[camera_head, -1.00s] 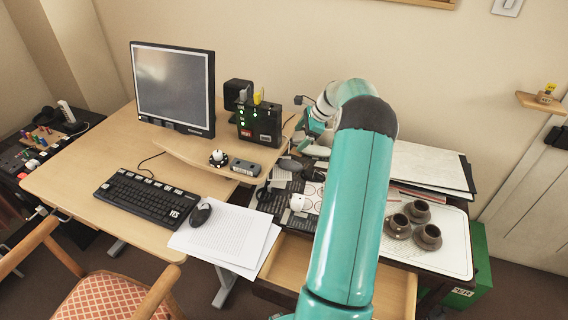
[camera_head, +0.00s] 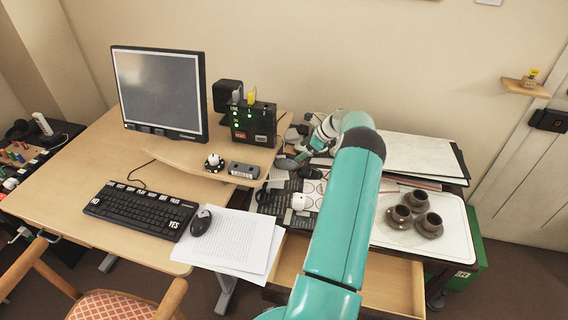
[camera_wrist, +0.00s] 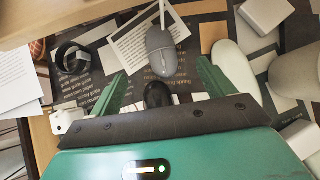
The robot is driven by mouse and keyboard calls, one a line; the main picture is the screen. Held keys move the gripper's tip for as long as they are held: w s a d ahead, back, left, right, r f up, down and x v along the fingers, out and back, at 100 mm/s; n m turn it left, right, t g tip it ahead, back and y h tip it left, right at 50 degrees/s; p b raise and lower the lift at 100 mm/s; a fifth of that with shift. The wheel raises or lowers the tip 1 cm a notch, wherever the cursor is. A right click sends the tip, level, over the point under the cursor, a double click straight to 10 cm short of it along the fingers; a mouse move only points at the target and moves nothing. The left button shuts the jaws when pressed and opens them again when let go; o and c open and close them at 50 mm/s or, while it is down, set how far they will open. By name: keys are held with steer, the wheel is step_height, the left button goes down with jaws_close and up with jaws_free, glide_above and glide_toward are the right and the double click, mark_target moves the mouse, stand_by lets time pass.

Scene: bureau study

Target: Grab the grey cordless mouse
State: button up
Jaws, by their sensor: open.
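In the wrist view a grey mouse (camera_wrist: 162,52) lies on dark printed sheets, just beyond my fingertips and roughly centred between them. A thin pale strip or cord meets its far end. My gripper (camera_wrist: 161,70) is open, with its two green fingers apart and nothing held. A small black rounded object (camera_wrist: 157,95) shows between the fingers, nearer the palm. In the head view my gripper (camera_head: 300,155) is low over the cluttered side surface, beside a grey mouse (camera_head: 286,163) that it partly hides. A darker mouse (camera_head: 201,222) sits on white paper by the keyboard.
Around the grey mouse are a dark ring-shaped object (camera_wrist: 72,58), a pale elongated object (camera_wrist: 235,68) and a white box (camera_wrist: 265,14). A desk edge (camera_wrist: 60,20) runs close by. Brown cups (camera_head: 429,224) stand on a white tray (camera_head: 465,250). An open drawer (camera_head: 395,285) juts out below.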

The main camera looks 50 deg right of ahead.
mark_target(290, 160)
steer(key=x, duration=0.9)
steer(key=shift+d+f, duration=0.1)
steer(key=shift+f, duration=0.05)
steer(key=c, duration=1.1)
